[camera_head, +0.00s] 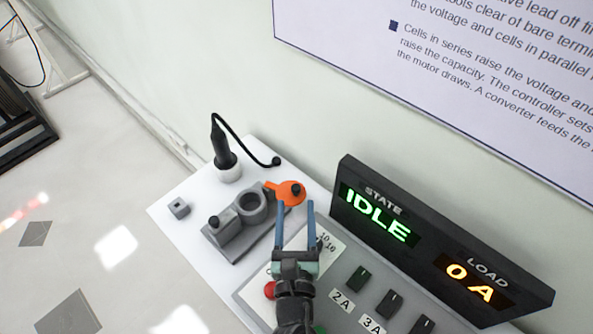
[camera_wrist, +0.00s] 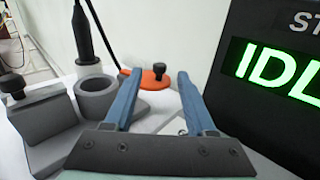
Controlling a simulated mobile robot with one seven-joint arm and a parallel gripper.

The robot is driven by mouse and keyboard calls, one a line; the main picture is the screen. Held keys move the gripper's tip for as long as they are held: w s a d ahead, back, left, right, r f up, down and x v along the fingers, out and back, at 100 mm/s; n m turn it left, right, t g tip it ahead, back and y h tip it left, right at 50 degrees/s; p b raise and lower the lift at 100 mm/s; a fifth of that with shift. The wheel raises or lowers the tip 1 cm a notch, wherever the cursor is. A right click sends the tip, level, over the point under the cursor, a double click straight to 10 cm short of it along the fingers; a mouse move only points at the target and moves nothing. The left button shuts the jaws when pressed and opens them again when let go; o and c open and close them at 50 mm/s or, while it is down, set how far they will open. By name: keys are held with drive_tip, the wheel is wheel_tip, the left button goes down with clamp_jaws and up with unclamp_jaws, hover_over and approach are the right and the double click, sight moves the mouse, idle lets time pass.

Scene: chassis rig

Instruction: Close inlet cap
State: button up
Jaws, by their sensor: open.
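The orange inlet cap (camera_head: 285,191) with a dark knob is swung out to the right of the grey round inlet (camera_head: 252,207), whose top is open. In the wrist view the orange cap (camera_wrist: 150,80) and its black knob show beyond and between my fingers, and the open inlet (camera_wrist: 97,94) is left of them. My gripper (camera_head: 295,204) is open and empty, its two blue fingers pointing toward the cap. In the wrist view my gripper (camera_wrist: 154,76) spans either side of the knob in the picture. I cannot tell whether any finger touches the cap.
A black plug with a cable (camera_head: 222,147) stands in a white holder behind the inlet. A grey block with a black knob (camera_head: 215,224) adjoins the inlet. A display panel (camera_head: 400,225) reading IDLE and 0 A stands at right. A small grey cube (camera_head: 179,208) sits at left.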

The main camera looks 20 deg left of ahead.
sight(284, 187)
drive_tip(key=x, duration=0.9)
drive_tip(key=shift+w+b, duration=0.15)
drive_tip(key=shift+b, duration=0.2)
clamp_jaws()
idle(0.9)
